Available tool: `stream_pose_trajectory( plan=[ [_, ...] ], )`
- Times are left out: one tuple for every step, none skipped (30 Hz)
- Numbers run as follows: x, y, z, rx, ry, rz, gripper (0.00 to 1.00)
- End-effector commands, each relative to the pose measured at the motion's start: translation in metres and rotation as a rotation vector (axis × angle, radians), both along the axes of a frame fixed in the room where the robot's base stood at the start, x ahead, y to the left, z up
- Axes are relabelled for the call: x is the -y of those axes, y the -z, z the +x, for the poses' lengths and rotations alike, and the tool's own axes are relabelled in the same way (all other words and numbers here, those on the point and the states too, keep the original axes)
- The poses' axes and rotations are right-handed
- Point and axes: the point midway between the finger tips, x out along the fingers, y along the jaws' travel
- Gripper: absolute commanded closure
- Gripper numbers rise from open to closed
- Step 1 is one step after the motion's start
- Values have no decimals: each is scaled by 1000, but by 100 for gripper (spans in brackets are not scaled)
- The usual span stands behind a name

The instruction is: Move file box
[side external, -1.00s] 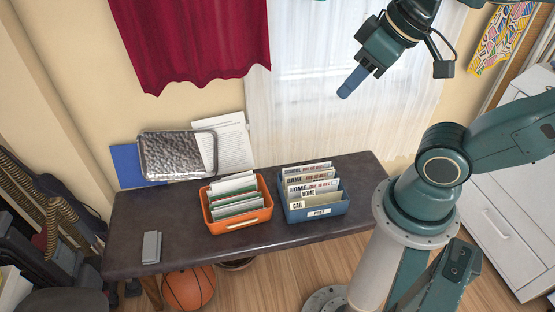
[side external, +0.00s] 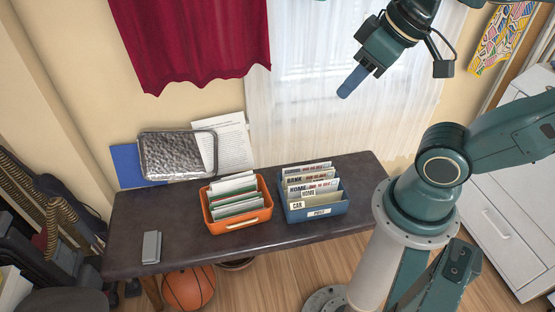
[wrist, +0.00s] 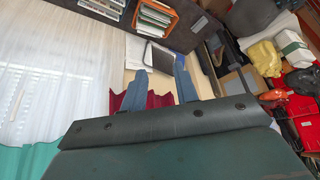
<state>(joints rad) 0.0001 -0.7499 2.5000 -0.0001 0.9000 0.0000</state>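Two file boxes stand upright side by side on the dark table (side external: 170,240) in the side external view. The orange file box (side external: 238,225) holds several white and green folders. The blue file box (side external: 318,212) holds several labelled dividers. In the wrist view the orange file box (wrist: 171,27) shows at the top, partly cut off by the frame edge. My gripper (side external: 345,92) is high above the table, up and to the right of both boxes, and touches neither. In the wrist view its two blue fingers (wrist: 160,65) stand apart with nothing between them.
A grey textured case (side external: 178,155), white papers (side external: 233,145) and a blue folder (side external: 135,165) are at the table's back left. A small grey object (side external: 151,247) lies at the front left. Bare tabletop lies left of the orange box. A basketball (side external: 188,288) is below.

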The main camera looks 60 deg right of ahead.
Motion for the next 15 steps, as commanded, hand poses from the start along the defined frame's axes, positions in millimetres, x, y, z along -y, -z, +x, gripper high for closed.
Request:
stream_pose_trajectory(
  plan=[
    [0,0,0,0,0,0,70],
    [0,0,0,0,0,0,70],
    [0,0,0,0,0,0,70],
    [0,0,0,0,0,0,70],
    [0,0,0,0,0,0,70],
    [0,0,0,0,0,0,70],
    [0,0,0,0,0,0,70],
    [0,0,0,0,0,0,70],
    [0,0,0,0,0,0,70],
    [0,0,0,0,0,0,72],
    [0,0,0,0,0,0,78],
    [0,0,0,0,0,0,86],
    [0,0,1,-1,1,0,92],
    [0,0,1,-2,2,0,98],
    [0,1,2,-3,4,1,100]
  ],
)
